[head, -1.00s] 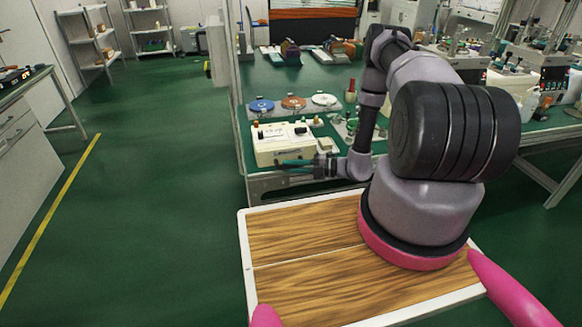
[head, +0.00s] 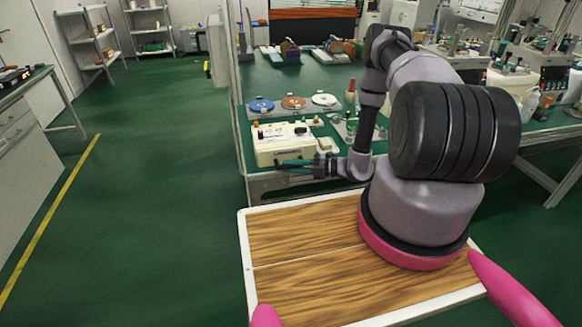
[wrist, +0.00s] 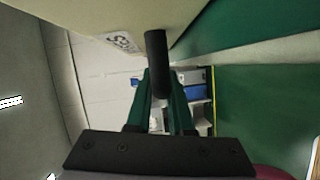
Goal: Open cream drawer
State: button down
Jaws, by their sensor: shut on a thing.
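The cream drawer unit (head: 270,150) is a boxy cream case at the near edge of the green bench, with small items on top. In the wrist view its cream face (wrist: 75,18) fills the upper left, with a dark printed label on it. A dark round handle (wrist: 156,50) sticks out from it between my green fingers. My gripper (head: 290,163) is at the front of the unit, and it also shows in the wrist view (wrist: 158,88). It is shut on the handle. No drawer gap can be made out; the arm and fingers hide part of the front.
Blue, orange and white discs (head: 294,103) lie on the bench (head: 300,78) behind the unit. Small metal parts stand to its right, near my arm. The green floor (head: 150,200) to the left is clear up to a grey cabinet (head: 22,140).

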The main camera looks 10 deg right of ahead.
jog(key=s, duration=0.8)
jog(key=shift+s, duration=0.35)
jog(key=c, duration=0.8)
grip_release()
jog(key=shift+d, duration=0.15)
jog(key=f+v, duration=0.1)
jog(key=v, duration=0.9)
jog(key=shift+d+r, duration=0.3)
jog(key=shift+r, duration=0.25)
jog(key=shift+s, duration=0.15)
